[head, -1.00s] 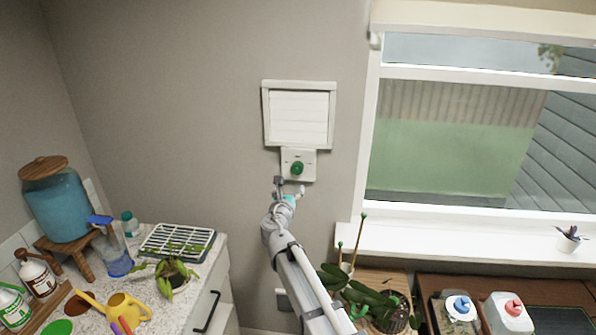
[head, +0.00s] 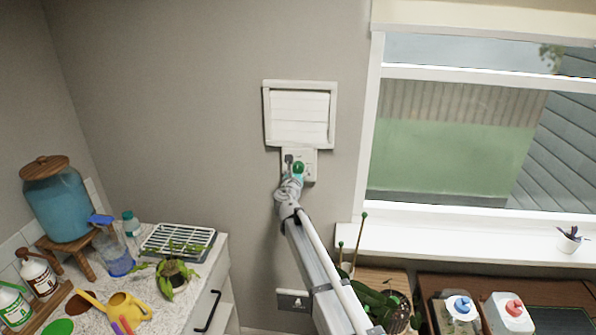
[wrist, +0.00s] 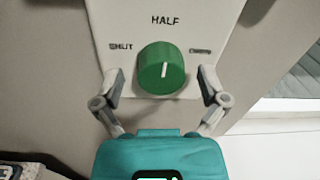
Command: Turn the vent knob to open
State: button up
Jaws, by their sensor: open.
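The green round vent knob (wrist: 161,68) sits on a white plate (wrist: 205,25) on the wall. Its white mark stands nearly upright, toward the word HALF. SHUT is printed at the left; the word at the right is blurred. My gripper (wrist: 159,78) is open, with one finger on each side of the knob and a gap visible on both sides. In the head view the knob (head: 298,168) shows just past my gripper (head: 295,166). The white louvred vent (head: 299,115) is above the plate, its slats looking flat.
A window (head: 455,140) with a white sill (head: 450,246) is to the right. The wall around the vent is bare.

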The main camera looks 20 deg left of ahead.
dwell(0.3)
jog(key=c, duration=1.2)
jog(key=shift+o, duration=0.2)
jog(key=shift+m, duration=0.3)
jog(key=m, duration=0.6)
jog(key=shift+m+p, duration=0.3)
jog(key=m, duration=0.6)
jog(key=shift+w+r+y, duration=0.1)
jog(key=shift+y, duration=0.2)
jog(key=shift+m, duration=0.3)
